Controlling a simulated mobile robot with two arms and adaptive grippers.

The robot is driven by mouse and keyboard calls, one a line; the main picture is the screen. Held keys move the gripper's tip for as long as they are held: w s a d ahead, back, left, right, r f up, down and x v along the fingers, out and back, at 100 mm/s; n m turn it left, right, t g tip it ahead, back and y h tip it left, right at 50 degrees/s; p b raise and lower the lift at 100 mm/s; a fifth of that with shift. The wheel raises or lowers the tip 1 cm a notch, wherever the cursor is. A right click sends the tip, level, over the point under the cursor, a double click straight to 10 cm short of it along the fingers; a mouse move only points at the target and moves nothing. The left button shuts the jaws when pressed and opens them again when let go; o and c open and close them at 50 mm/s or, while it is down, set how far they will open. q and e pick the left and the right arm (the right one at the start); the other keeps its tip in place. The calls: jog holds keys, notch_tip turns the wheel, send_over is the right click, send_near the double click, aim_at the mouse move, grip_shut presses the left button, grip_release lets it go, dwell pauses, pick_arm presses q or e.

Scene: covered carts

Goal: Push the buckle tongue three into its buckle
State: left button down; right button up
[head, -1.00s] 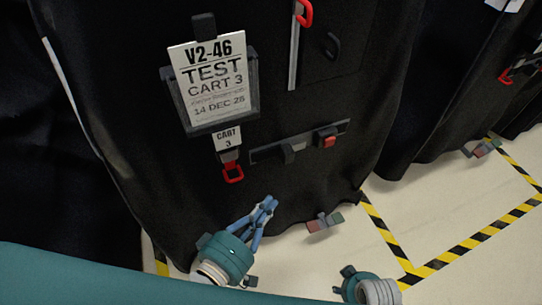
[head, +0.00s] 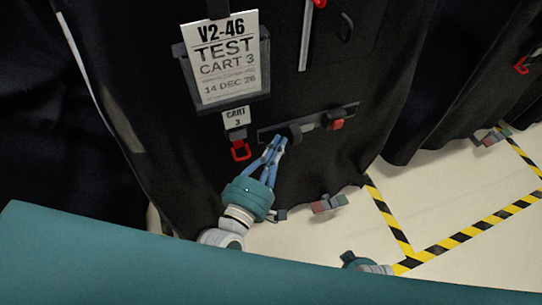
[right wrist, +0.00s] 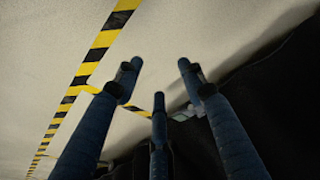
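On the front of the cart marked 3, a dark horizontal strap (head: 350,109) carries a dark tongue piece (head: 295,131) with a grey strip on its right. To the right, apart from it, is the buckle (head: 336,124) with a red button. My left gripper (head: 280,140) has its blue fingertips close together just left of and below the tongue. Contact and the exact gap between the tips cannot be made out. My right gripper (right wrist: 160,90) has its fingers spread and empty over the floor in the right wrist view; only its teal body shows low in the head view.
A red hook (head: 240,151) hangs under the small cart tag (head: 236,117), left of the fingers. A framed sign (head: 228,60) is above. A caster pedal (head: 328,204) stands out below the cover. Pale floor with striped tape (head: 450,250) is free at right.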

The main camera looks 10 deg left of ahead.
aim_at(299, 139)
pick_arm(q)
jog(key=shift+w+d, duration=0.1)
jog(key=shift+w, duration=0.15)
pick_arm(e)
jog(key=shift+r, duration=0.1)
pick_arm(q)
jog(key=shift+w+d+r, duration=0.1)
jog(key=shift+d, duration=0.1)
jog(key=w+d+p, duration=0.1)
jog(key=d, duration=0.1)
jog(key=w+d+p, duration=0.1)
jog(key=d, duration=0.1)
jog(key=shift+w+d, duration=0.1)
jog(key=shift+w, duration=0.1)
pick_arm(e)
jog(key=s+f, duration=0.3)
jog(key=f, duration=0.2)
jog(key=shift+s+d+f, duration=0.25)
jog(key=shift+s+f, duration=0.1)
jog(key=shift+s, duration=0.05)
pick_arm(q)
jog(key=shift+s, duration=0.1)
